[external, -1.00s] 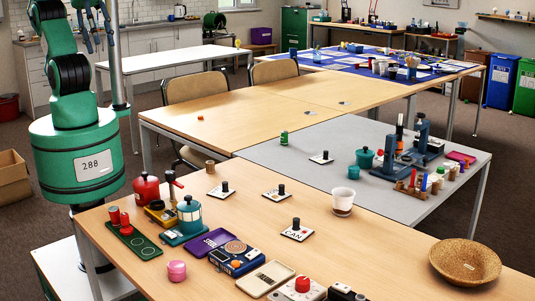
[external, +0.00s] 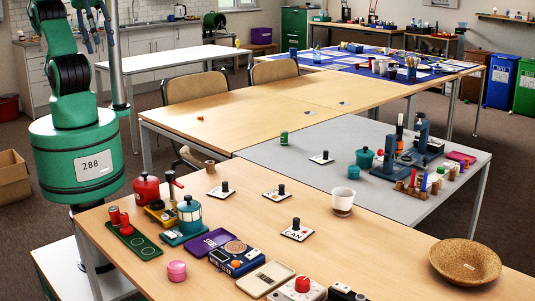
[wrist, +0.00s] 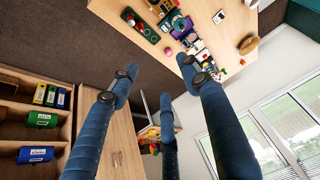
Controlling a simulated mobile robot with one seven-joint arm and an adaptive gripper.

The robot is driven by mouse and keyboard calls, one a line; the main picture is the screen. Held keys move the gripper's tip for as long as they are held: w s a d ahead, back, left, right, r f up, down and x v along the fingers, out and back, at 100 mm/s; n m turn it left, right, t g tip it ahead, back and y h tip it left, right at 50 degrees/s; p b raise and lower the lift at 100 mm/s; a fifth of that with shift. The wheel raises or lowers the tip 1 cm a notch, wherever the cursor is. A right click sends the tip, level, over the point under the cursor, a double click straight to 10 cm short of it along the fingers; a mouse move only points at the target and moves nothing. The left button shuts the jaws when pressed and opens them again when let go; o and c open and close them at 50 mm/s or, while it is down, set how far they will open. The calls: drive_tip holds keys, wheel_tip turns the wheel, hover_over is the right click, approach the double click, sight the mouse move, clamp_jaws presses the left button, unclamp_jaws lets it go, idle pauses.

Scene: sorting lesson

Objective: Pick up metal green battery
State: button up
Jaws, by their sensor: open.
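A small green cylinder (external: 284,137), which looks like the green battery, stands upright on the grey tabletop (external: 262,155) near its left back edge. It is too small to read any label. My gripper (external: 90,18) hangs at the top left in the external view, with blue fingers pointing down, far from the cylinder. In the wrist view its fingers (wrist: 160,85) are spread apart with nothing between them. I cannot make out the green cylinder in the wrist view.

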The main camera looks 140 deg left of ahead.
drive_tip(key=w+a+r+m+g+y+p, duration=0.1)
drive_tip(key=w+a+r+g+p, duration=0.1)
drive_tip(key=w+a, duration=1.35)
drive_tip(key=w+a+f+g, duration=0.1)
drive_tip(key=w+a+f, duration=0.25)
drive_tip(key=a, duration=0.75)
drive_tip(key=w+a+f+g, duration=0.15)
drive_tip(key=a+f, duration=0.25)
drive_tip(key=a, duration=0.8)
drive_tip(key=s+a+f+m+p, duration=0.1)
drive_tip(key=s+a+f, duration=0.1)
drive_tip(key=a+f, duration=0.45)
drive_tip(key=s+a+f, duration=0.2)
drive_tip(key=a+f, duration=0.1)
drive_tip(key=a, duration=0.6)
drive_tip(key=s+a+f+m+p, duration=0.1)
drive_tip(key=s+a+f, duration=0.1)
drive_tip(key=a+f, duration=0.35)
drive_tip(key=s+a+f+g+h, duration=0.1)
drive_tip(key=s+a+f, duration=1.3)
drive_tip(key=a, duration=0.3)
drive_tip(key=shift+a+f+p, duration=0.25)
drive_tip(key=shift+f+p, duration=0.15)
drive_tip(key=shift+f, duration=0.3)
